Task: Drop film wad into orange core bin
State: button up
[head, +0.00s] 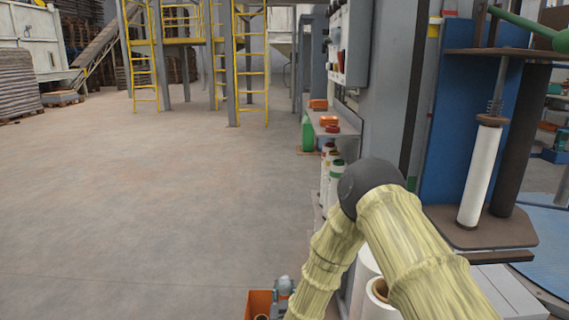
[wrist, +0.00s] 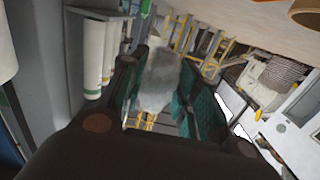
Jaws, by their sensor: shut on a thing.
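In the wrist view, my gripper (wrist: 163,72) is shut on a pale, cloudy film wad (wrist: 158,84), which sits between its two teal finger pads. In the head view, the orange core bin (head: 257,301) shows at the bottom edge, cut off by the frame. Whether the wad is over the bin cannot be told.
A shelf (head: 336,124) holds small orange items. Yellow ladders (head: 251,65) stand at the back. The floor at left is clear.

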notch_tip(320, 180, down, 5)
jog(key=b, duration=0.3)
jog(key=shift+r, duration=0.2)
jog(key=o, duration=0.9)
jog(key=shift+o, duration=0.2)
jog(key=shift+s, duration=0.1)
jog(key=s, duration=1.2)
jog(key=shift+r, duration=0.3)
jog(key=shift+w, duration=0.1)
